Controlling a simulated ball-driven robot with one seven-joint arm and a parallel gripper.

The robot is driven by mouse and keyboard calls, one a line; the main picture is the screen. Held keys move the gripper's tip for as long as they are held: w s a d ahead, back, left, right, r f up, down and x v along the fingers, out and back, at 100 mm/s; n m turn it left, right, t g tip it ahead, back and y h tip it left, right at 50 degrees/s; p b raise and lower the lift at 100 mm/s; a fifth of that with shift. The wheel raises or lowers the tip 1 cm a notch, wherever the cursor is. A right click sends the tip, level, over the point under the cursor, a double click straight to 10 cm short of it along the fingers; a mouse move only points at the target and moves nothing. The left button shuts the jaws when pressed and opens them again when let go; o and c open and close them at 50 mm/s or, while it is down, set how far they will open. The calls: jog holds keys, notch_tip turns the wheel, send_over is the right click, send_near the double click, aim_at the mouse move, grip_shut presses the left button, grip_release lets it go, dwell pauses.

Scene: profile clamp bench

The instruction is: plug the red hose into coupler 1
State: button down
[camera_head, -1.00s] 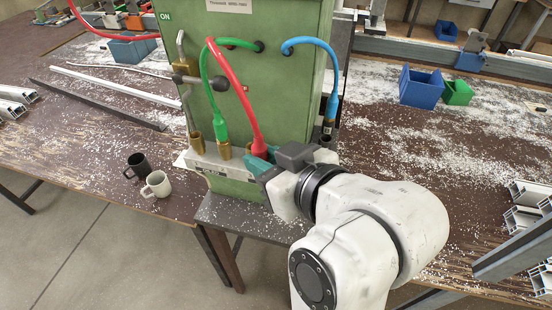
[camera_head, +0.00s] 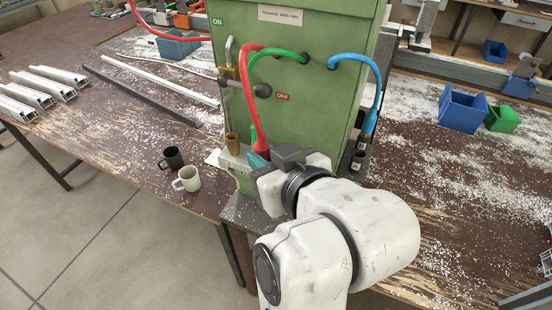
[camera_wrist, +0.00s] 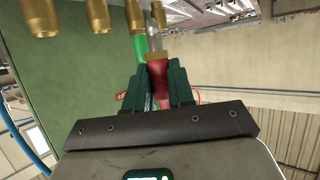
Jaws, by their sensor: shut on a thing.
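My gripper (camera_head: 259,161) is shut on the red plug of the red hose (camera_head: 254,103), in front of the green machine. In the wrist view, the red plug (camera_wrist: 157,75) sits between the teal fingers of my gripper (camera_wrist: 159,82), with a pale metal tip ahead of it. A brass coupler (camera_wrist: 158,14) lies beyond that tip; I cannot tell whether they touch. The green hose plug (camera_wrist: 139,46) is close beside it at a brass coupler (camera_wrist: 134,14). A tall brass coupler (camera_head: 232,142) stands left of the red plug in the head view. Coupler numbers are unreadable.
The green hose (camera_head: 279,53) arches behind the red one. Black (camera_head: 172,159) and white (camera_head: 187,179) mugs stand near the table edge.

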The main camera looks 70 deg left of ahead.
jog(key=s+a+p, duration=0.1)
jog(key=s+a, duration=0.6)
jog(key=s, duration=0.1)
jog(key=shift+s+a+r+p, duration=0.15)
jog(key=shift+s+a+p, duration=0.05)
jog(key=shift+s+p, duration=0.2)
dwell(1.1)
jog(key=shift+w, duration=0.1)
jog(key=w+a+b, duration=0.1)
jog(key=w+a, duration=0.4)
jog(key=a, duration=0.1)
dwell(1.5)
dwell(0.6)
jog(key=shift+f, duration=0.65)
dwell(2.3)
